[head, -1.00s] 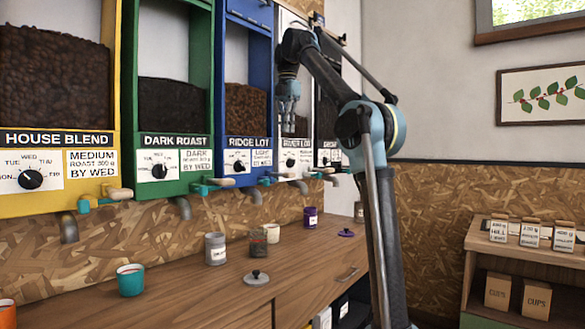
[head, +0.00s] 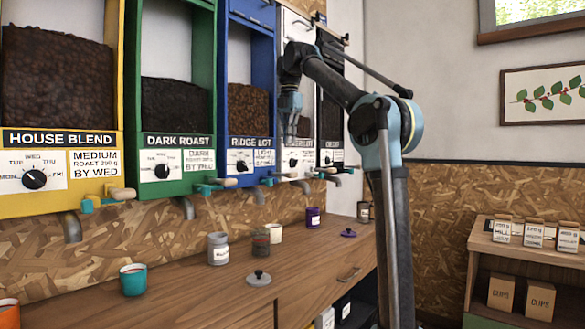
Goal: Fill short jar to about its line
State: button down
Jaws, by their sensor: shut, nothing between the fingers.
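My gripper (head: 289,128) points downward, shut and empty, in front of the dispensers near the right edge of the blue Ridge Lot one (head: 248,95). It is well above the counter and apart from every jar. On the counter stand a grey labelled jar (head: 218,250), a clear jar with dark contents (head: 261,243) and a purple jar (head: 312,217). A dark jar (head: 363,211) stands farther right, partly behind my arm. I cannot tell which is the short jar, and no fill line is readable.
Yellow House Blend (head: 62,140) and green Dark Roast (head: 177,140) dispensers hang left, with levers and spouts below. A teal cup (head: 132,281), a white cup (head: 275,233), a grey lid (head: 258,278) and a purple lid (head: 348,233) sit on the counter (head: 215,300). Shelf boxes (head: 521,295) stand right.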

aim_at(283, 174)
notch_tip(283, 174, down, 10)
jog(key=shift+r, duration=0.2)
dwell(0.4)
